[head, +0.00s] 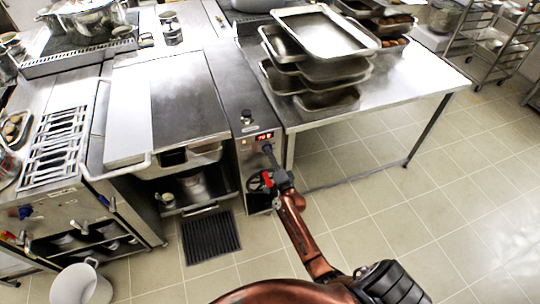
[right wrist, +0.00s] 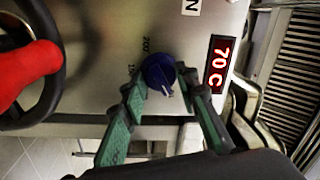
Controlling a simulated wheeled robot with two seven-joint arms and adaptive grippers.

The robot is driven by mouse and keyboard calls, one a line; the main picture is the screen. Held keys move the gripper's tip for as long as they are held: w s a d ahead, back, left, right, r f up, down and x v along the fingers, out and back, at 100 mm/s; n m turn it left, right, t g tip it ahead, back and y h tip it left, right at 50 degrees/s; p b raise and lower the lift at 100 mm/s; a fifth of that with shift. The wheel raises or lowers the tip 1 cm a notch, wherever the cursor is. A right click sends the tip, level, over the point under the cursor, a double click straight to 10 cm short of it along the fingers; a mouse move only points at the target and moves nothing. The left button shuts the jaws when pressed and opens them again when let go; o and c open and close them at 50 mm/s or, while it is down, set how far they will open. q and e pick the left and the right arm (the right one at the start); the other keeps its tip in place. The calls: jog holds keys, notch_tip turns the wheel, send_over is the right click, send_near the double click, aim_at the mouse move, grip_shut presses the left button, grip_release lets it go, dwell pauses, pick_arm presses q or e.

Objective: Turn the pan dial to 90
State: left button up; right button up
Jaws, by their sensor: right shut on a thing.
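The pan dial is a round dark-blue knob (right wrist: 160,72) with a pale pointer on the metal front panel, seen in the right wrist view. The mark 200 is printed beside it and another mark is partly hidden. A red display (right wrist: 219,65) beside the dial reads 70 C; it also shows in the head view (head: 264,136). My right gripper (right wrist: 162,80) has its green-padded fingers on either side of the dial, shut on it. In the head view my right gripper (head: 269,155) reaches the panel just below the display and hides the dial. My left gripper is not in view.
A black handwheel (right wrist: 52,70) with a red grip (right wrist: 25,72) is close beside the dial. The tilting pan (head: 185,103) stands left of the panel. A steel table (head: 400,75) with stacked trays (head: 322,35) is on the right. A floor grate (head: 210,237) lies in front.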

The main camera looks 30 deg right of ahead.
jog(key=o, duration=1.1)
jog(key=shift+o, duration=0.2)
jog(key=v, duration=1.2)
